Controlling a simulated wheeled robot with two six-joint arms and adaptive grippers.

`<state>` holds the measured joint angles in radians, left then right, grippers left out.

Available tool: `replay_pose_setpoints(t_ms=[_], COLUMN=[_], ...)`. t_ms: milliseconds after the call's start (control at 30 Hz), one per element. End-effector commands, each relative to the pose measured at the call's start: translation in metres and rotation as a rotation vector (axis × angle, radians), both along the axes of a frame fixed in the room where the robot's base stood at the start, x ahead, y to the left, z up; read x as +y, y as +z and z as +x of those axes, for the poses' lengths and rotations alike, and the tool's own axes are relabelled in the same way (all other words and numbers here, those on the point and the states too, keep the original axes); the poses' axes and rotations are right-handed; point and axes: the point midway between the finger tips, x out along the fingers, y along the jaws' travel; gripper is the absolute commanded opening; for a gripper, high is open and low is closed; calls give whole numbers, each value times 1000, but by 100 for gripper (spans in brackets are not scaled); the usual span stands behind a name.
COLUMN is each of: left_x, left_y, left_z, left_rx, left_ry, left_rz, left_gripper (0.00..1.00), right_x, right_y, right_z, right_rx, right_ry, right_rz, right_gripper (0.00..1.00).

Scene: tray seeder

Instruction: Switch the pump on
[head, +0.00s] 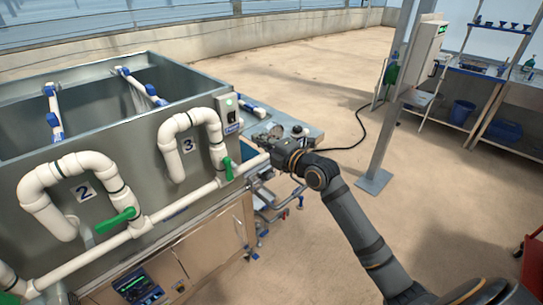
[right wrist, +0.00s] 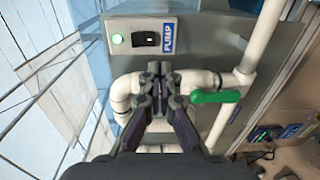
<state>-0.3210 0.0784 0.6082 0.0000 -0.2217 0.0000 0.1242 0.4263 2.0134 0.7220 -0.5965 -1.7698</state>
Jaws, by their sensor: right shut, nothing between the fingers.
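The pump switch box (head: 228,113) is a small grey panel on the upper right corner of the grey tank wall. My right gripper (head: 264,142) is shut and empty, to the right of and a little below the box in the head view. In the right wrist view its closed fingertips (right wrist: 160,68) point toward the box, just below the switch in the picture. I cannot tell the remaining gap. My left gripper is not in view.
White pipes (head: 90,160) with green valve handles (head: 115,221) run along the tank front, marked 2 and 3. A green handle (right wrist: 215,96) is right of my fingers. A grey post (head: 398,90) stands on the open floor at the right.

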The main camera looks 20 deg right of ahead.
Motion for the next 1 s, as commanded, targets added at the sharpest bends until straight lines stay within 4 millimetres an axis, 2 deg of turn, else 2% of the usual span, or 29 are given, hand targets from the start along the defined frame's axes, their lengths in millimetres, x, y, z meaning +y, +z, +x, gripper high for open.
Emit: replay_pose_setpoints(t_ms=[100, 333, 433, 633, 867, 933, 1000], left_x=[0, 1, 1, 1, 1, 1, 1], left_y=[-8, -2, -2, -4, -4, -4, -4], left_z=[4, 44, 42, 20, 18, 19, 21], left_rx=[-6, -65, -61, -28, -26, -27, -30], left_ry=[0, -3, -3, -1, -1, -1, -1], left_rz=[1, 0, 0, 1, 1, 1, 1], left_gripper=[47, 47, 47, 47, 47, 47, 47], right_x=[-7, -14, -14, -14, -15, -17, -27], right_y=[-7, -6, -6, -5, -6, -9, -25], right_z=[-22, -39, -42, -42, -42, -40, -35], right_rx=[2, 1, 0, 0, -1, 7, 40], right_ry=[3, -1, 1, 1, 1, -6, -34], right_rz=[-8, -3, 1, 2, 1, 8, 38], right_gripper=[0, 0, 0, 0, 0, 0, 0])
